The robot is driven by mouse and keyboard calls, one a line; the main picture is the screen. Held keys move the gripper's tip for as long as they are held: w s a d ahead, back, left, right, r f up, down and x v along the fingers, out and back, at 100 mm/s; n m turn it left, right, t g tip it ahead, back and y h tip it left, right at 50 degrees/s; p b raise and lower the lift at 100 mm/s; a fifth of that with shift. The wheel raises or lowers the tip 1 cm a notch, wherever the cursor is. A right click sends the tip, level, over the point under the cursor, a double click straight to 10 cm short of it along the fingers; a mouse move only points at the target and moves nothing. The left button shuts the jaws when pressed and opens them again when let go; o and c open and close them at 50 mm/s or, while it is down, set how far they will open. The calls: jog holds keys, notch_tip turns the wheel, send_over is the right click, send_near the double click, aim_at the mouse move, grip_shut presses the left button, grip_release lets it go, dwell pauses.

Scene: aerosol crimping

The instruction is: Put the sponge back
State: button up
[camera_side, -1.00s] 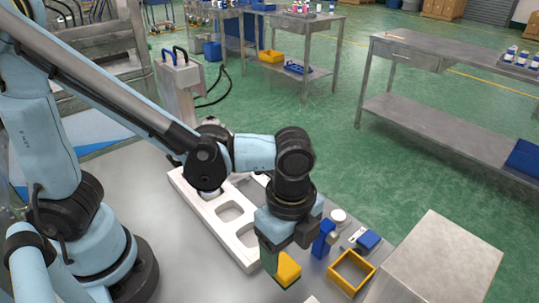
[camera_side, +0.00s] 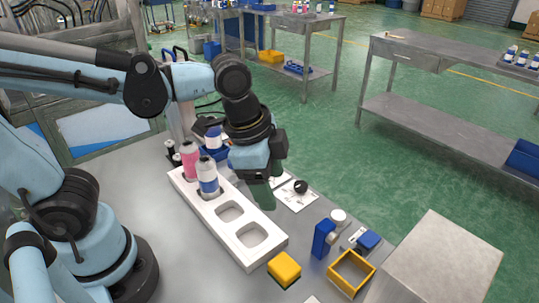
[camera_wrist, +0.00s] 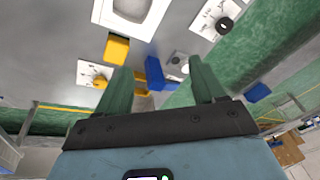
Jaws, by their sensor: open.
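The yellow sponge (camera_side: 284,267), with a dark green underside, lies on the metal table beside the near end of the white rack. An open yellow frame-like holder (camera_side: 352,272) stands to its right, apart from it, and looks empty. My gripper (camera_side: 263,188) is open and empty, raised above the far side of the rack, well away from the sponge. In the wrist view the green fingers (camera_wrist: 158,70) are spread apart with nothing between them. The sponge also shows there (camera_wrist: 117,48), beyond the left finger. The holder is partly hidden by that finger.
The white rack (camera_side: 240,230) holds a pink and a blue-labelled bottle (camera_side: 207,177) at its far end; its two near slots are empty. A blue tool (camera_side: 323,238) stands between rack and holder. A large metal box (camera_side: 440,262) sits at right.

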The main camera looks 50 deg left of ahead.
jog(key=a+n+t+y, duration=0.1)
jog(key=a+n+t, duration=0.3)
jog(key=a+n, duration=0.6)
jog(key=shift+w+a, duration=0.4)
dwell(0.5)
